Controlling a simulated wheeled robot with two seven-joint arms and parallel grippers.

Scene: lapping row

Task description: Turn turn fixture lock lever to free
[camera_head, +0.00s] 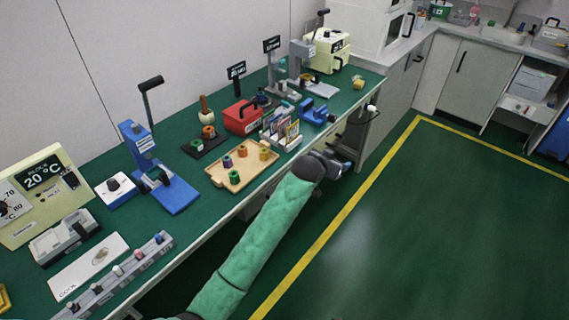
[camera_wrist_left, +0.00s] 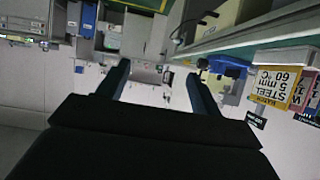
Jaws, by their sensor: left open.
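My left gripper (camera_head: 338,161) is just off the front edge of the bench, below the card rack and the blue clamp-like fixture. In the left wrist view its two fingers (camera_wrist_left: 158,72) are spread apart with nothing between them. The blue fixture (camera_head: 317,114) stands near the bench's front edge; a blue body (camera_wrist_left: 226,67) shows right of the fingers in the wrist view. A dark round part with a short lever (camera_head: 369,108) sits at the bench edge, farther right. I cannot tell which part is the turn fixture lock lever. My right gripper is out of view.
The card rack (camera_head: 281,134), wooden tray (camera_head: 221,178) with several spools, red box (camera_head: 241,117) and blue lever press (camera_head: 174,194) crowd the green bench (camera_head: 208,222). A grey cabinet (camera_head: 398,98) stands beyond the bench end. The floor to the right is clear.

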